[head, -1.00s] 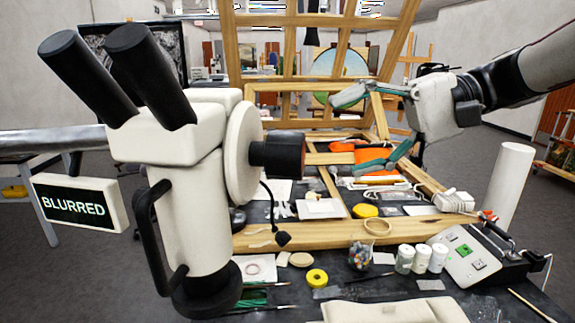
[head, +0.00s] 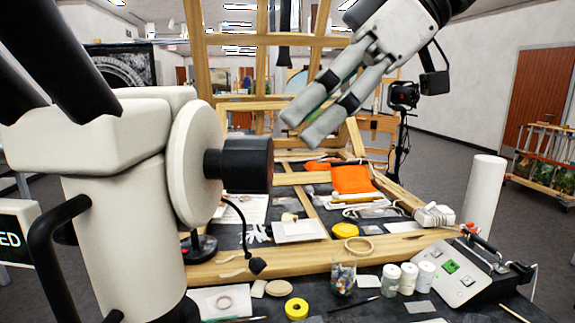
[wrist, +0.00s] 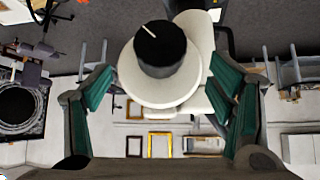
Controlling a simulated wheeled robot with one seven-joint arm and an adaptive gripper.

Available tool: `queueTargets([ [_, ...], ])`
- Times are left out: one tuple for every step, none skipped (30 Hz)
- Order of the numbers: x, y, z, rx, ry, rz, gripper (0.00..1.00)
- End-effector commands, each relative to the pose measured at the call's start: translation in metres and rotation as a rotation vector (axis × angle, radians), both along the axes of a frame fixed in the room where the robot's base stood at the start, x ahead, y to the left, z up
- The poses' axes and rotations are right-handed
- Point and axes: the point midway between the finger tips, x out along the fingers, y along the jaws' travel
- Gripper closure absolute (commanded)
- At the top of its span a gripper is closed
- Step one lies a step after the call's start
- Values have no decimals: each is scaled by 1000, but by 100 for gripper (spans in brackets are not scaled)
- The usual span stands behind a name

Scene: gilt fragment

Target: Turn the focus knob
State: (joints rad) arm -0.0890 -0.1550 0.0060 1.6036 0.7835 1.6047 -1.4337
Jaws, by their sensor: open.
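The black focus knob (head: 246,165) sticks out to the right from the round white disc (head: 192,163) on the side of the white microscope (head: 125,200) in the head view. In the wrist view the knob (wrist: 160,46) faces the camera, with a pale line on its face. My gripper (head: 303,128) is up and to the right of the knob, apart from it. In the wrist view its green-padded fingers (wrist: 167,98) are spread wide on either side of the knob and disc, holding nothing.
A wooden frame (head: 290,258) lies across the dark worktable. Yellow tape (head: 296,308), a jar of coloured bits (head: 342,279), several white bottles and a control box (head: 462,272) stand at the front. A white cylinder (head: 484,196) stands at right. Air right of the knob is clear.

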Motion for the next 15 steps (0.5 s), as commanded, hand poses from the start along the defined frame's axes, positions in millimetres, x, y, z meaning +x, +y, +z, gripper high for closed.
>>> queueTargets([
  [-2,7,-7,-1,4,2,24],
  [-2,12,-11,-1,4,2,24],
  [-2,17,-17,-1,5,2,24],
  [-2,22,-21,0,4,1,24],
  [-2,26,-25,-1,4,3,24],
  [-3,31,-31,-1,4,3,24],
  [-2,35,-35,0,4,2,24],
  [-2,39,-38,0,4,3,24],
  [-2,44,-43,0,4,2,24],
  [-3,47,-46,0,3,1,24],
  [-3,50,-50,0,3,0,24],
  [-2,54,-53,1,4,1,24],
  [-2,56,-55,1,3,0,24],
  [-2,58,-58,1,4,1,24],
  [-2,61,-60,1,3,0,24],
])
